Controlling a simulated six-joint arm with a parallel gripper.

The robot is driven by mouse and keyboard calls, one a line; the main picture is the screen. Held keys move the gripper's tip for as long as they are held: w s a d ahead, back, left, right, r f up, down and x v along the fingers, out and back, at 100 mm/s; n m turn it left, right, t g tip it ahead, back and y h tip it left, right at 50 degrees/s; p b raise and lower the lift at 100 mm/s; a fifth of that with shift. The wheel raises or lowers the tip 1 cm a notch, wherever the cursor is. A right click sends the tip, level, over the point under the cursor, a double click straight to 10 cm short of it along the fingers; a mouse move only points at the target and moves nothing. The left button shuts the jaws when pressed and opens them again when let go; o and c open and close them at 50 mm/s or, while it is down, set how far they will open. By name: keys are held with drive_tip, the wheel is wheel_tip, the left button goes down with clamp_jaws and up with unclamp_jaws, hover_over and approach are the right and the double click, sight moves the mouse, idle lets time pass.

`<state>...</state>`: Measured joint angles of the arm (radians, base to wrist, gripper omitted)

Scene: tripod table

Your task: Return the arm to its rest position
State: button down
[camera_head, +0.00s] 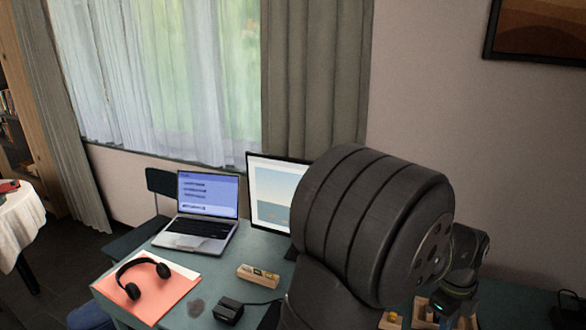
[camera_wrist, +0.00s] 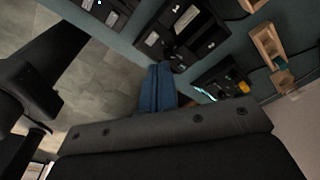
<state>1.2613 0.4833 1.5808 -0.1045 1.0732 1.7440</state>
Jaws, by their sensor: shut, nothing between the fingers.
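My arm's large dark ribbed link fills the lower right of the head view and hides much of the table (camera_head: 200,262). Beyond it, low at the right, the dark end of my arm with my gripper (camera_head: 447,308) shows, with a small teal light. The gripper is shut and holds nothing; its fingertips are hard to make out. In the wrist view, large dark forms fill the left and the bottom, and I cannot tell each part.
A laptop (camera_head: 205,208), a monitor (camera_head: 276,195), headphones (camera_head: 142,274) on an orange folder, a wooden box (camera_head: 258,276) and a black device (camera_head: 228,310) stand on the table left of my arm. The wrist view shows black trays (camera_wrist: 180,32) and a wooden tray (camera_wrist: 268,42).

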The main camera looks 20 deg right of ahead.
wheel_tip(320, 180, up, 8)
drive_tip(key=w+n+g+h, duration=0.1)
drive_tip(key=w+n, duration=0.1)
drive_tip(key=n, duration=0.4)
drive_tip(key=shift+w+r+n, duration=0.25)
drive_tip(key=shift+w+n, duration=0.05)
drive_tip(key=shift+w, duration=0.1)
